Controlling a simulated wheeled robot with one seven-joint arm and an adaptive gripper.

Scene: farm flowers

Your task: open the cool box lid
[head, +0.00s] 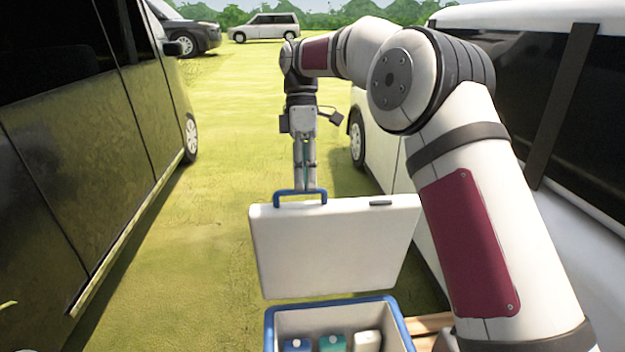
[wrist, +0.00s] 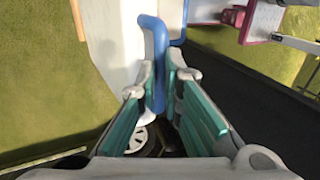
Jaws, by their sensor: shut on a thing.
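The cool box (head: 272,322) stands at the bottom of the head view, with a blue rim and pale walls. Its white lid (head: 335,248) is raised and stands steeply above the box's far side, so the inside of the box shows. The blue handle (head: 300,194) is on the lid's upper edge, toward the left. My gripper (head: 306,188) reaches down from above and is shut on this handle. In the wrist view the blue handle (wrist: 157,60) runs between my fingers (wrist: 165,95), and the pale lid (wrist: 110,35) lies beyond them.
Inside the box are a blue item (head: 297,345), a teal item (head: 332,343) and a white item (head: 367,341). Wooden slats (head: 430,324) show beside the box. A dark van (head: 80,150) stands close on the left, a white vehicle (head: 590,240) on the right. Grass (head: 215,210) lies open between them.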

